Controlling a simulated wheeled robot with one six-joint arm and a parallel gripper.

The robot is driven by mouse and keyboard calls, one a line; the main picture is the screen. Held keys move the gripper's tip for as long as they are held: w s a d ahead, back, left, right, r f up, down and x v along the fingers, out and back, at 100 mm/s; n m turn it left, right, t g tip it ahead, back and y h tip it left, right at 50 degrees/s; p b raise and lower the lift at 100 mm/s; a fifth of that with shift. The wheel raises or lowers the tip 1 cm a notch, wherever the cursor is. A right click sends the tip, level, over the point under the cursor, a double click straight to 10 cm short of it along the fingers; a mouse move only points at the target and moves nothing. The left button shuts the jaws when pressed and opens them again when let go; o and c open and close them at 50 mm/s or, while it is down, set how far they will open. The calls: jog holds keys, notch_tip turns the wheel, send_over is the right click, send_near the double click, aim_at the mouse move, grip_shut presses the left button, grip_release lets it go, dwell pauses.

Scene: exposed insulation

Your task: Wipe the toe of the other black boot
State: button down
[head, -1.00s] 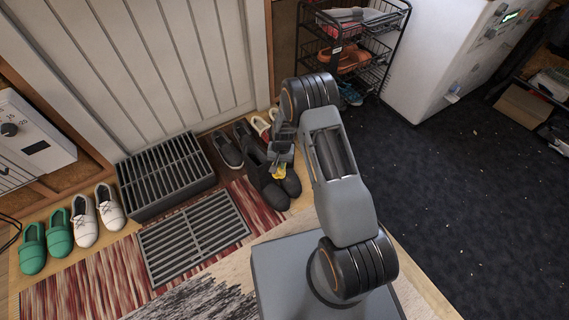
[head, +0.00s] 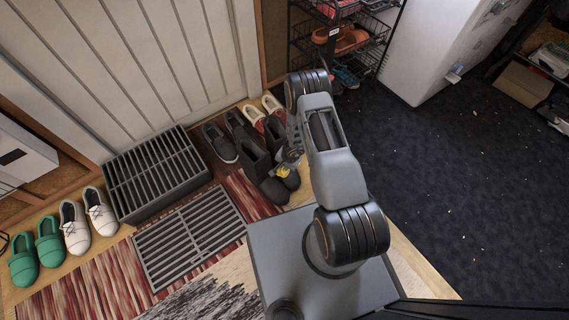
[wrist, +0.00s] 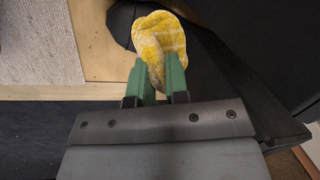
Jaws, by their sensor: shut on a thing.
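A pair of black boots stands on the floor by the door in the head view: the left boot (head: 257,168) shows most of its shaft and toe, while the right boot (head: 292,181) is partly hidden by my arm. My gripper (wrist: 158,80) is shut on a yellow-and-white cloth (wrist: 160,42), which also shows in the head view (head: 282,172). The cloth hangs at the right boot, close to its toe; whether it touches is unclear. In the wrist view a black boot (wrist: 235,75) fills the right side, beside and behind the cloth.
Dark grey shoes (head: 220,143) and red-and-white shoes (head: 272,106) stand behind the boots. To the left are a slatted dark box (head: 155,170), a floor grate (head: 188,238), white shoes (head: 76,228) and green shoes (head: 50,242). A shoe rack (head: 375,40) stands behind; dark carpet on the right is mostly open.

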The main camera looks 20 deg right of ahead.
jog(key=shift+w+a+f+b, duration=0.1)
jog(key=shift+w+f+b, duration=0.15)
jog(key=shift+f, duration=0.75)
jog(key=shift+w+d+f+b, duration=0.15)
jog(key=shift+f+b, duration=0.25)
jog(key=shift+f, duration=0.55)
jog(key=shift+w+a+f+b, duration=0.15)
jog(key=shift+w+f+b, duration=0.15)
jog(key=shift+f, duration=0.7)
jog(key=shift+w+f+b, duration=0.15)
jog(key=shift+f+b, duration=0.75)
jog(key=shift+f, duration=0.1)
jog(key=shift+w+d+r, duration=0.1)
jog(key=shift+w+d, duration=0.1)
jog(key=shift+d, duration=0.75)
jog(key=shift+w+d, duration=0.15)
jog(key=shift+d, duration=0.8)
jog(key=shift+b, duration=0.45)
jog(key=shift+f, duration=0.2)
